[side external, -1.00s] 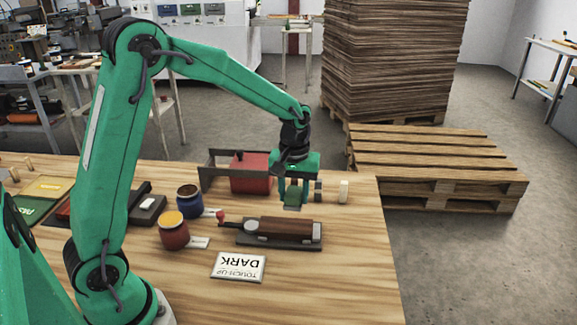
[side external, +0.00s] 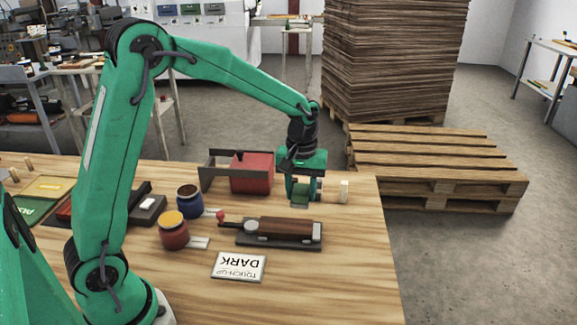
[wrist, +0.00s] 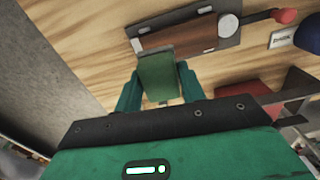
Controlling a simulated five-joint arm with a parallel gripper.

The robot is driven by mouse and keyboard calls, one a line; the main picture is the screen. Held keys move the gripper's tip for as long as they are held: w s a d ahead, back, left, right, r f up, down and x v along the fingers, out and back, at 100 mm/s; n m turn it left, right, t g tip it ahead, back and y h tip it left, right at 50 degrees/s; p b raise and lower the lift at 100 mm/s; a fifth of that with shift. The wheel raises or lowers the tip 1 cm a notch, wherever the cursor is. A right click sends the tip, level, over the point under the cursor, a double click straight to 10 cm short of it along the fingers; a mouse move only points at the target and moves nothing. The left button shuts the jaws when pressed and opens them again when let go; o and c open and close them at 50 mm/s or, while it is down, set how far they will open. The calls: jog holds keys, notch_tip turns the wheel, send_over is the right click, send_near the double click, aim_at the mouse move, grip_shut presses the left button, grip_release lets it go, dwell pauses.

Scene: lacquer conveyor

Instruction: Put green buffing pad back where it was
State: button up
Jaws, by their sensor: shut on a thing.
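The green buffing pad (wrist: 157,78) is between the two green fingers of my gripper (wrist: 160,90) in the wrist view, and the gripper is shut on it. In the side view my gripper (side external: 303,193) is low over the right part of the wooden table, and the pad (side external: 301,201) shows between the fingertips. I cannot tell whether the pad touches the table. A dark tool with a brown block (side external: 285,227) and a red knob lies in front of the gripper.
A red block (side external: 250,178) in a dark frame stands left of the gripper. A small pale peg (side external: 343,191) stands close to its right. Blue (side external: 189,199) and red (side external: 173,232) jars and a "TOUCH-UP DARK" card (side external: 239,266) are farther left. The table's front right is clear.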

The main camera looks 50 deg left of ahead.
jog(key=w+d+n, duration=0.1)
jog(key=w+d, duration=0.2)
jog(key=d, duration=0.5)
jog(key=w+d, duration=0.3)
jog(key=d, duration=0.6)
send_over(354, 230)
notch_tip(354, 230, down, 8)
jog(key=shift+w+r, duration=0.1)
jog(key=shift+r, duration=0.15)
jog(key=shift+f, duration=2)
jog(key=shift+f, duration=0.2)
jog(key=o, duration=0.9)
jog(key=shift+o, duration=0.2)
jog(key=shift+r, duration=0.15)
notch_tip(354, 230, up, 12)
